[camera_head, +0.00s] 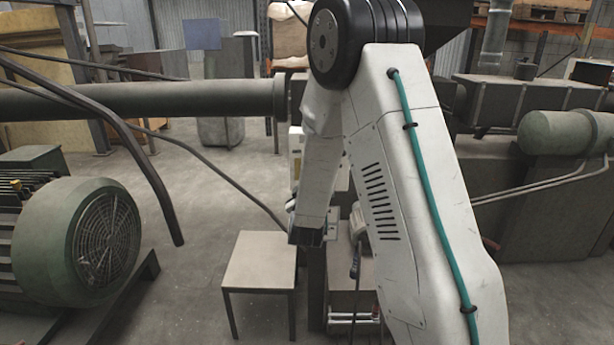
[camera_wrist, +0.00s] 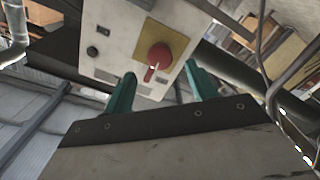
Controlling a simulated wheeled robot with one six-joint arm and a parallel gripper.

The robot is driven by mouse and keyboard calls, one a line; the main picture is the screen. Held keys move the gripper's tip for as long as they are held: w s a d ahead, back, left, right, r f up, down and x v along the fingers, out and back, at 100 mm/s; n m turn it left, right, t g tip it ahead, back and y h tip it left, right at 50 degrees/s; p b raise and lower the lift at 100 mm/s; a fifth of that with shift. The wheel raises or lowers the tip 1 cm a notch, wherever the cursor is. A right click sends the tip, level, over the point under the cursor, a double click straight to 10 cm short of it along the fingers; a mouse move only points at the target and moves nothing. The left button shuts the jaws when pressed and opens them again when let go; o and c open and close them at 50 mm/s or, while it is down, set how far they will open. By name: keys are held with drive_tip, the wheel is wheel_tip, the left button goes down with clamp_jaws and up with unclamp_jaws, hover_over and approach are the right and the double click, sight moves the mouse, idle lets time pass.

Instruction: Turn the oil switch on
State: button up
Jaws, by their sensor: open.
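A red rotary switch (camera_wrist: 158,57) sits on a yellow plate (camera_wrist: 172,40) on a pale control panel (camera_wrist: 118,20) in the wrist view. Its light-tipped handle points down toward my gripper. My gripper (camera_wrist: 158,88) has two green fingers, spread apart and empty, one to each side below the switch. The fingers look apart from the switch; the exact gap cannot be told. In the head view, part of the pale panel (camera_head: 296,145) shows behind my arm. My arm hides the switch there, and my fingertips are not clearly visible.
A small square table (camera_head: 260,262) stands left of my arm. A green motor (camera_head: 75,240) is at the far left. A thick horizontal pipe (camera_head: 140,100) and a hanging dark cable (camera_head: 150,175) cross the left side. A machine with a green cylinder (camera_head: 560,132) is at the right.

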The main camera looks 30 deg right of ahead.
drive_tip(key=x, duration=0.7)
drive_tip(key=shift+w+d, duration=0.2)
drive_tip(key=shift+w, duration=0.05)
drive_tip(key=c, duration=1)
